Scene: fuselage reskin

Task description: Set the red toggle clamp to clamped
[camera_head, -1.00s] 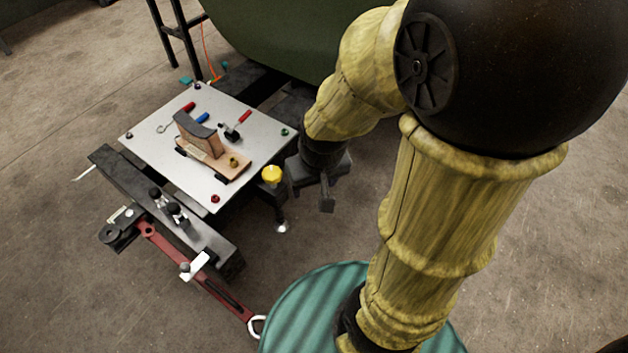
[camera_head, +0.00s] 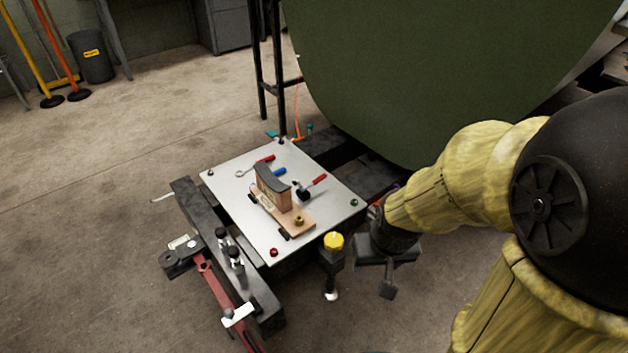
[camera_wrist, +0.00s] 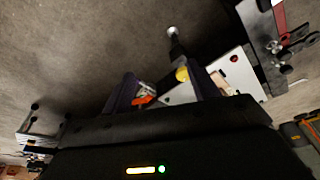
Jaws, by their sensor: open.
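A red-handled lever on a small black base (camera_head: 304,192) stands on the white plate in the head view; it looks like a toggle clamp, its handle slanting up to the right. In the wrist view, an orange-red handle with silver metal parts (camera_wrist: 144,99) shows between my fingers, beyond them, beside the plate's edge. I cannot tell whether it is the same thing or its lever state. My gripper (camera_head: 375,277) is off the plate's right side, open and empty, pointing down. Its two fingers also show in the wrist view (camera_wrist: 164,92).
The white plate (camera_head: 235,210) carries a wooden block (camera_head: 272,190), a blue handle (camera_head: 279,171) and a red-handled hook (camera_head: 264,159). A yellow-knobbed post (camera_head: 333,242) stands between plate and gripper. A dark beam (camera_head: 262,300) lies in front. A green fuselage (camera_head: 430,70) rises behind.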

